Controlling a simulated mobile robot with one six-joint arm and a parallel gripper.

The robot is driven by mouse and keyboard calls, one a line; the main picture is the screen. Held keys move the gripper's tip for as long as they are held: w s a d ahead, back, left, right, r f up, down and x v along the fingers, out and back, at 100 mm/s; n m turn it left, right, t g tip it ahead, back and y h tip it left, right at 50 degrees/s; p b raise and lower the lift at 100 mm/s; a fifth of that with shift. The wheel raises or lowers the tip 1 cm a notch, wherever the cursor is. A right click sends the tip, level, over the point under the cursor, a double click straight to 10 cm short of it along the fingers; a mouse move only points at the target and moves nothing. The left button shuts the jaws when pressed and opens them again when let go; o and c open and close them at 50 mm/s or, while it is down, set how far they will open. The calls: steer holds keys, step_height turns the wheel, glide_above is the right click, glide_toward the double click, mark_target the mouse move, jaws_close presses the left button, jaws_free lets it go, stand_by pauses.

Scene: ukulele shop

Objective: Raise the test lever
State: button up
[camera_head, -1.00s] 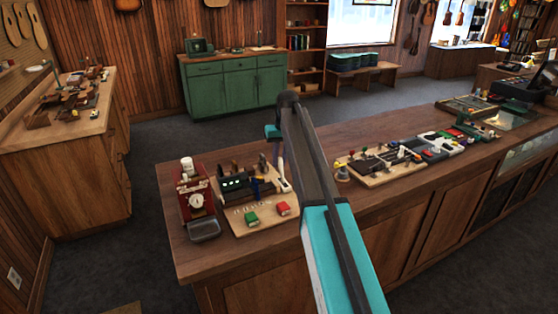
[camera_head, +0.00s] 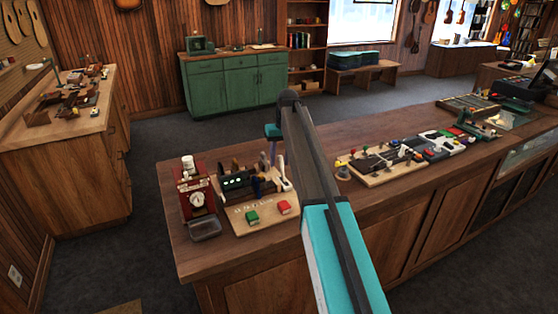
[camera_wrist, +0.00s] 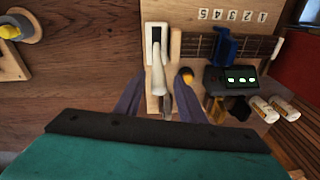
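The white test lever (camera_wrist: 157,74) comes out of a slotted white plate on a pale wooden test board (camera_wrist: 155,12) in the wrist view. My gripper (camera_wrist: 160,82) is open, with one purple-grey finger on each side of the lever and gaps between. I cannot see either finger touching it. In the head view the lever (camera_head: 284,175) stands at the right side of the test board (camera_head: 268,225), and my gripper (camera_head: 272,146) is partly hidden behind my arm.
The board also carries a display with green lights (camera_wrist: 241,80), a blue clamp (camera_wrist: 225,45) on a fretted neck, a green block (camera_head: 252,217) and a red block (camera_head: 284,207). A red dial device (camera_head: 196,198) stands left. Another board (camera_head: 380,163) lies right on the counter.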

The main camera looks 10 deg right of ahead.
step_height(320, 180, up, 13)
steer(key=s+d+p, duration=0.1)
steer(key=p, duration=0.5)
steer(key=shift+s+r, duration=0.2)
steer(key=shift+s, duration=0.1)
steer(key=shift+d, duration=0.1)
